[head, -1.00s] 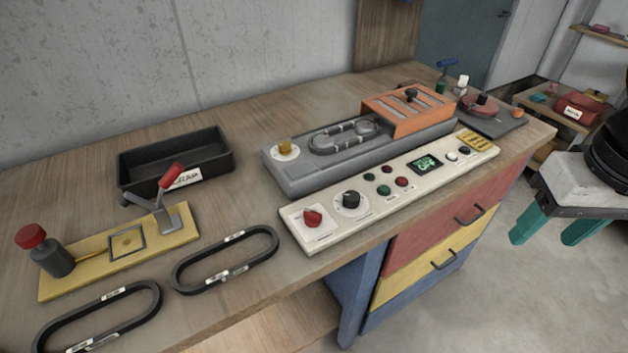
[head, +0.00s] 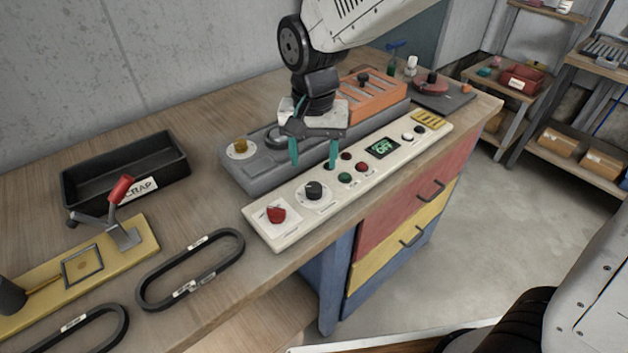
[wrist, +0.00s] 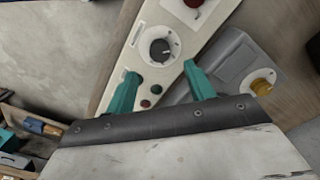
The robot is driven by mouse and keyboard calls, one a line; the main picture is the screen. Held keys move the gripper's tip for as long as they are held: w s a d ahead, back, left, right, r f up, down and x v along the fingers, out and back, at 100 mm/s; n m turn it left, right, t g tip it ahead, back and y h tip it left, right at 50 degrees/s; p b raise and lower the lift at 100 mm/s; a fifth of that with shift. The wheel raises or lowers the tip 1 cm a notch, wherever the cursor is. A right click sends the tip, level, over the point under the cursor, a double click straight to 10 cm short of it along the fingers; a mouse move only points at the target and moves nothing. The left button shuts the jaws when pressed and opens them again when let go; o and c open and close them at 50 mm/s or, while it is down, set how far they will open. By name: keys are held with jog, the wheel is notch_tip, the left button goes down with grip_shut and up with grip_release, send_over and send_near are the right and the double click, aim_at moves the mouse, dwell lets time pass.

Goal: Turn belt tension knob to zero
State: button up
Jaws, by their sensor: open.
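A black dial knob (head: 314,190) with a white scale sits on the cream control panel (head: 258,238), right of a red knob (head: 276,214). The black knob shows in the wrist view (wrist: 160,50) just beyond the fingertips. A brass knob (head: 240,146) on a white disc stands on the grey machine (head: 232,178); it also shows in the wrist view (wrist: 262,87). I cannot read which knob is labelled belt tension. My gripper (head: 314,167) is open and empty, fingers pointing down above the panel, apart from the knobs.
Green and red buttons and a lit display (head: 382,148) share the panel. An orange guard (head: 372,100) rises from the machine. A scrap bin (head: 125,172), a lever fixture (head: 120,225) and black belts (head: 190,270) lie to the left.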

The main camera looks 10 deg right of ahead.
aim_at(314, 187)
notch_tip(314, 187, down, 7)
jog(key=shift+f, duration=0.2)
dwell(0.3)
jog(key=c, duration=1)
